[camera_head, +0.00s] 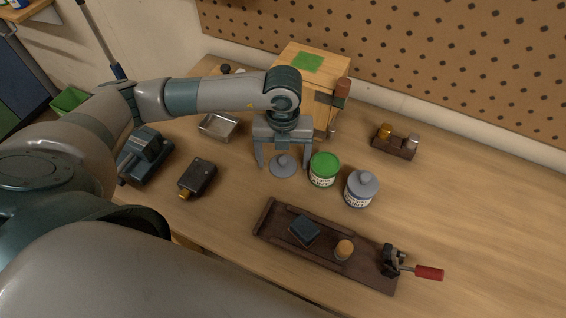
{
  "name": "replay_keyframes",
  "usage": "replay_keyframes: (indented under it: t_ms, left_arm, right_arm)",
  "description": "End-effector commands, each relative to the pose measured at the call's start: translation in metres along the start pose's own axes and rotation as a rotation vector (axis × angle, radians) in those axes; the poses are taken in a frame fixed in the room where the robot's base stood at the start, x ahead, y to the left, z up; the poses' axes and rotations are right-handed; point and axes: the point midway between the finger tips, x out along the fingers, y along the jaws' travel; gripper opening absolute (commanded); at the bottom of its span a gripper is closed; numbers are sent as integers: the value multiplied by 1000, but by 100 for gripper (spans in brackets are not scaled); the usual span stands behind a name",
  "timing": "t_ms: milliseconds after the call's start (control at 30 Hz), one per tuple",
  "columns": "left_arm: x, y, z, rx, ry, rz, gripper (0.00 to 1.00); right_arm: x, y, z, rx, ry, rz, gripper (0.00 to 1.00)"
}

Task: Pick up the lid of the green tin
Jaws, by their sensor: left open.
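The green tin (324,169) stands upright on the workbench, with a white label and a flat green top. I cannot tell whether that top is a closed lid. A grey round lid (284,167) with a small knob lies on the bench just left of the tin. My left gripper (282,164) points down over this grey lid, open, with one finger on either side of it; I see no contact. The right finger is close to the green tin's left side. My right gripper is not in view.
A grey tin (360,190) with a knobbed top stands right of the green tin. A wooden box (318,62) stands behind the gripper. A dark tray (330,258) with a block lies in front. A metal dish (218,126) lies left.

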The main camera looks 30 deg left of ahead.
Motion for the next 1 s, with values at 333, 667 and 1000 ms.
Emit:
replay_keyframes:
  t_ms: [333,667,1000]
  left_arm:
    - [0,0,0,0,0,0,35]
    - [-2,0,0,0,-1,-1,35]
    - [-36,-1,1,1,-5,-4,35]
  right_arm:
    - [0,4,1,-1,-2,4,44]
    - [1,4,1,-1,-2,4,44]
    - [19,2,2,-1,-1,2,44]
